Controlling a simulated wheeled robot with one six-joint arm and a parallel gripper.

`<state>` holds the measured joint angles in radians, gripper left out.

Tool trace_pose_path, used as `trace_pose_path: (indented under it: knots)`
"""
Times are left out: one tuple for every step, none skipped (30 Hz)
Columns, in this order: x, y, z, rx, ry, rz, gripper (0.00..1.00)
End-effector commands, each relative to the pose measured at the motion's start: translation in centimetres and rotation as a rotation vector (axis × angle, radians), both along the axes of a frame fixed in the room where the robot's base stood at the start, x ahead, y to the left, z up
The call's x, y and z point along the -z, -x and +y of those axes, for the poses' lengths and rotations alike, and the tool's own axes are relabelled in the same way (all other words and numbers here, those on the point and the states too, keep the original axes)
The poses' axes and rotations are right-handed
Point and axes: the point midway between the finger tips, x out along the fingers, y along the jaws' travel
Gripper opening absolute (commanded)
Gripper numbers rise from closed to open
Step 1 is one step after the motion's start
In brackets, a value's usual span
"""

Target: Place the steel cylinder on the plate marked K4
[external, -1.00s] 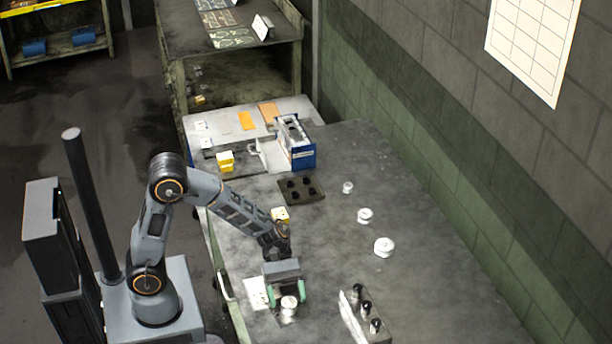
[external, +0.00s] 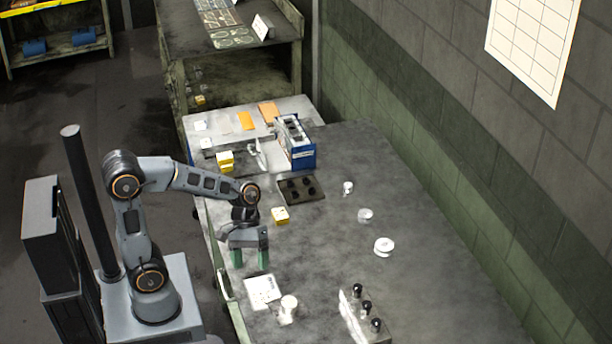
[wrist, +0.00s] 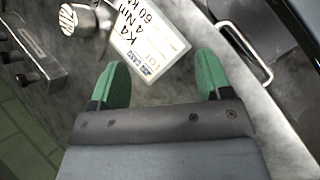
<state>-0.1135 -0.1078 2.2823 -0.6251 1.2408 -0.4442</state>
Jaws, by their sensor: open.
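In the wrist view the cylinder (wrist: 76,20) shows at the top left, cut by the frame edge. A white card (external: 262,290) printed "K4" lies beside it; the card (wrist: 150,45) also shows in the wrist view. My gripper (external: 250,258) is open and empty, apart from the cylinder, above and behind the card in the external view. Its green fingers (wrist: 160,85) are spread wide with nothing between them.
A block with several black-knobbed pins (external: 365,315) stands to the right of the cylinder. White round parts (external: 384,247) stand along the right side of the bench.

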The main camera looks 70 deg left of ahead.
Motion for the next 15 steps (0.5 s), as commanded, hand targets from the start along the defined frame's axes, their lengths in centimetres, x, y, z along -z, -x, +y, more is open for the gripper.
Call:
trace_pose_path:
  knots:
    - [0.0,1.2,0.9,0.111,-0.102,-0.110,0.71]
    - [0.1,1.7,1.5,0.180,-0.162,-0.171,0.71]
    - [0.2,2.2,2.4,0.268,-0.240,-0.248,0.71]
    - [0.2,2.5,3.0,0.334,-0.293,-0.299,0.71]
    - [0.1,2.7,3.5,0.396,-0.344,-0.348,0.71]
    - [0.0,3.0,4.3,0.471,-0.406,-0.406,0.71]
    - [-0.1,3.1,4.7,0.524,-0.447,-0.443,0.71]
    - [-0.2,3.2,5.1,0.572,-0.485,-0.476,0.71]
    - [-0.4,3.3,5.6,0.627,-0.528,-0.514,0.71]
    - [-0.5,3.4,5.9,0.662,-0.555,-0.536,0.71]
    - [-0.6,3.4,6.1,0.690,-0.578,-0.556,0.71]
    - [-0.7,3.4,6.4,0.723,-0.602,-0.575,0.71]
    - [-0.8,3.4,6.5,0.740,-0.615,-0.585,0.71]
    - [-0.8,3.4,6.6,0.753,-0.625,-0.592,0.71]
    - [-0.8,3.4,6.7,0.764,-0.633,-0.599,0.71]
